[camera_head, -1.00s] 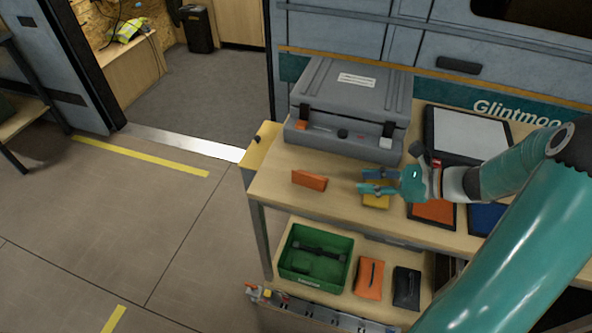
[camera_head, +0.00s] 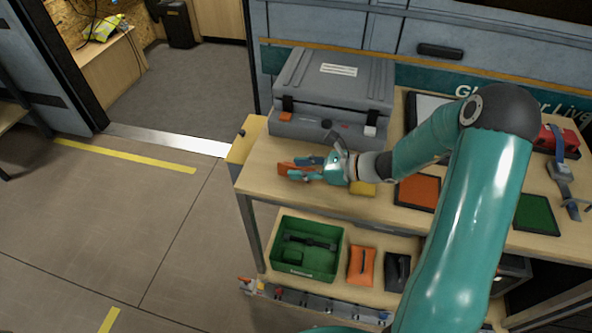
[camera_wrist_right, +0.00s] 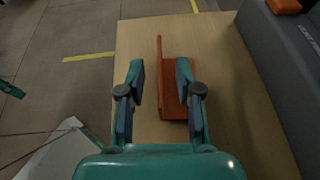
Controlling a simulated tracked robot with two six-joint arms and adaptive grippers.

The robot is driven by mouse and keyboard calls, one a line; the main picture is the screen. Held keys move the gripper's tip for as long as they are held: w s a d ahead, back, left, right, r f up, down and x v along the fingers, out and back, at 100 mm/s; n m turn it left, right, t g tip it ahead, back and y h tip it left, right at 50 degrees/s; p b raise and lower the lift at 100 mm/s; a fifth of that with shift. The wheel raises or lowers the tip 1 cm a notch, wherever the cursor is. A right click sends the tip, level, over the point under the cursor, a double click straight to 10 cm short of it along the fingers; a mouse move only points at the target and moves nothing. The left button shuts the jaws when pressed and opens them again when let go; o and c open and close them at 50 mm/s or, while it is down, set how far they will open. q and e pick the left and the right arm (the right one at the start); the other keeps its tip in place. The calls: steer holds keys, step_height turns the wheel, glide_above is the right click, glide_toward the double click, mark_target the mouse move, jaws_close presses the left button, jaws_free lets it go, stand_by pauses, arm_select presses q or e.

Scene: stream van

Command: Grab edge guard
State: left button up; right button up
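The edge guard looks like an orange L-shaped piece (camera_head: 286,168) on the wooden worktop near its left end. In the right wrist view the guard (camera_wrist_right: 174,92) shows a thin upright flange and a flat part. My right gripper (camera_head: 304,168) is at the guard and covers part of it in the head view. In the wrist view my right gripper (camera_wrist_right: 161,78) is open, with the upright flange between its fingers and a gap to the left finger. The right finger overlaps the flat part; I cannot tell if it touches.
A grey case (camera_head: 330,95) stands behind the gripper. A yellow block (camera_head: 362,188) lies just right of it, then an orange panel (camera_head: 418,192). The lower shelf holds a green crate (camera_head: 283,262) and an orange pouch (camera_head: 361,267). Floor to the left is open.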

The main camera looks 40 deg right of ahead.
mark_target(282, 168)
steer(key=shift+x, duration=1.4)
jaws_close()
steer(key=shift+r, duration=0.2)
